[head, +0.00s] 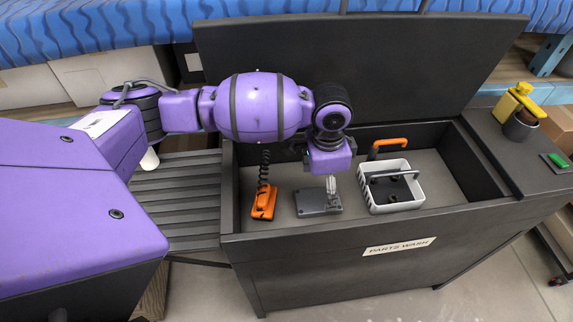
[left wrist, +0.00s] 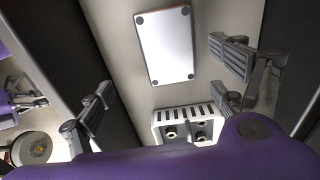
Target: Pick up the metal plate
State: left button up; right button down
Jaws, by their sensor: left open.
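The metal plate (head: 318,201) is a flat grey slab with dark round corner pieces, lying on the floor of the parts-wash tank. It also shows in the left wrist view (left wrist: 166,46), whole and bright. My left gripper (head: 332,192) hangs over the plate's right part in the head view and hides some of it. In the left wrist view my left gripper (left wrist: 158,86) has its fingers spread wide with nothing between them, and the plate lies beyond them. A grey and purple part, apparently my right gripper (left wrist: 24,104), shows small at the left edge; its jaws are unclear.
A white basket (head: 408,204) with dark parts inside stands right of the plate. An orange tool (head: 263,203) with a coiled cord lies left of it. The tank's walls (head: 300,231) surround them, and its lid (head: 400,60) stands open behind. Some tank floor is bare.

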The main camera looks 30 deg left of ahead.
aim_at(319, 199)
pick_arm(q)
jog(key=shift+w+a, duration=0.15)
jog(key=shift+w, duration=0.15)
jog(key=shift+f, duration=0.15)
jog(key=f, duration=0.7)
jog(key=shift+w+a+f, duration=0.1)
jog(key=shift+w+a, duration=0.2)
jog(key=c, duration=1.6)
jog(key=shift+r, duration=5.15)
